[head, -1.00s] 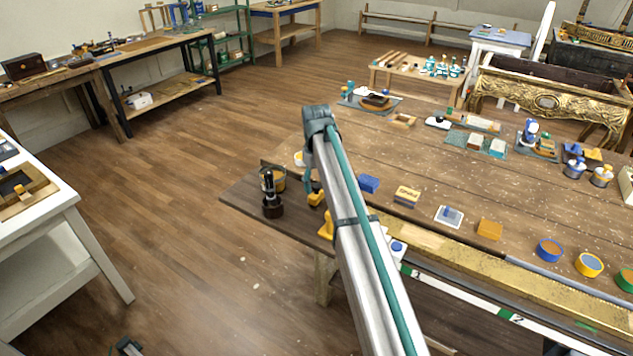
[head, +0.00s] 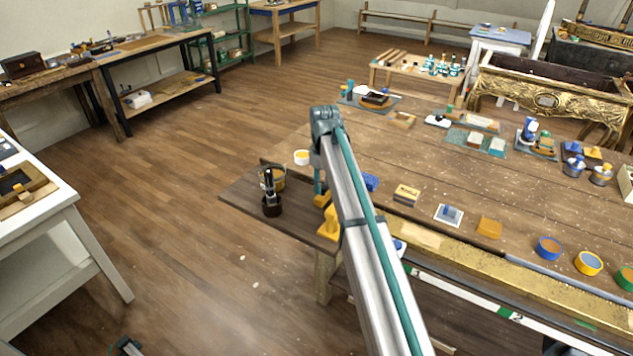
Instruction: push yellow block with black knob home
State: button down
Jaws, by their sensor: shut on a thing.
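A yellow block (head: 322,200) shows at the left end of the long wooden table, partly hidden by my arm. No black knob on it can be made out. My gripper (head: 320,188) points down at this block from above, and the two meet in the picture. Its fingers are small and mostly hidden, but it is shut on the yellow block. A second yellow piece (head: 330,226), wider at its base, stands just nearer the camera, partly behind my forearm. How deep the block sits, and any slot for it, cannot be seen.
A blue block (head: 371,182) and a yellow-and-dark block (head: 406,195) lie to the right.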

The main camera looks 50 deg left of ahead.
jog(key=d, duration=0.2)
jog(key=w+d, duration=0.1)
jog(key=shift+w+d, duration=0.15)
jog(key=shift+d, duration=0.25)
jog(key=c, duration=0.8)
grip_release()
jog(key=shift+c, duration=0.2)
jog(key=shift+r, duration=0.45)
notch_tip(320, 180, up, 11)
